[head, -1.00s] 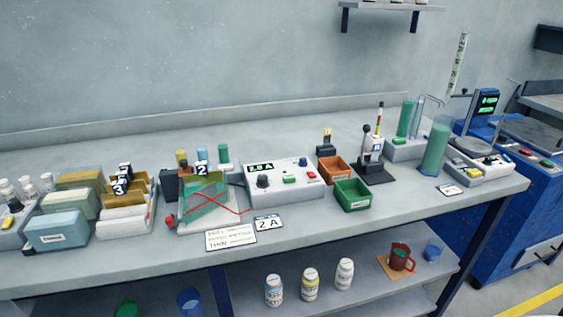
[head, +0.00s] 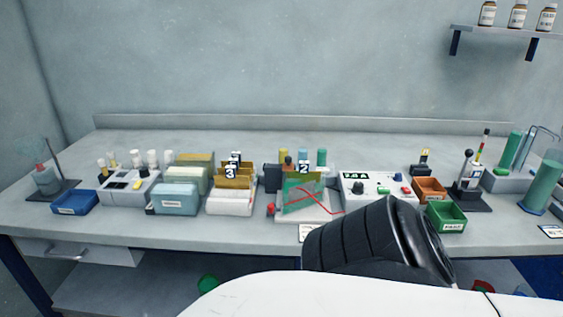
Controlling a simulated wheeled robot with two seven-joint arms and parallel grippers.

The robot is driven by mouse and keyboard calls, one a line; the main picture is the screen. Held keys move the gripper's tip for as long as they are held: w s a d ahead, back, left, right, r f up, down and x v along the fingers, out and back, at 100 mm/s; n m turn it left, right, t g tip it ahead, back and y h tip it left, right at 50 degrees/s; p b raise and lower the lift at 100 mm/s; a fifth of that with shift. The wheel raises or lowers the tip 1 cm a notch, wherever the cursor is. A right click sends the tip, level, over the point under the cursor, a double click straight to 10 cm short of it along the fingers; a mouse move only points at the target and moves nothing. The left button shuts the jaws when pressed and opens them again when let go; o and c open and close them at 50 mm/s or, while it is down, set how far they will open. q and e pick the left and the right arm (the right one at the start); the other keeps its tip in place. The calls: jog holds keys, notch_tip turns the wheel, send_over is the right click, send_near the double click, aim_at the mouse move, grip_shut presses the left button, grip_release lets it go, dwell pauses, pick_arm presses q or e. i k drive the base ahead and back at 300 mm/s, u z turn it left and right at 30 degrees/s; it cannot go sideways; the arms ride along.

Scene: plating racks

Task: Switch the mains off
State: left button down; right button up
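The grey power supply box (head: 348,199) stands on the bench right of the middle in the head view. It has a lit display (head: 355,176), a black knob (head: 358,188), a green button (head: 383,190), a blue knob (head: 398,177) and a red control (head: 407,190). I cannot read which control is marked mains. My black and white arm covers the box's lower front. Neither gripper's fingers show.
Green (head: 446,217) and orange (head: 430,190) trays and a lever stand (head: 468,185) are right of the box. Racks of panels (head: 232,198), a switch unit with white-capped bottles (head: 128,191) and a blue tray (head: 75,203) are left. The bench's back strip is clear.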

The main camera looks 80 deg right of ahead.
aim_at(406, 190)
jog(key=u, duration=0.15)
jog(key=k, duration=1.35)
jog(key=z, duration=1.3)
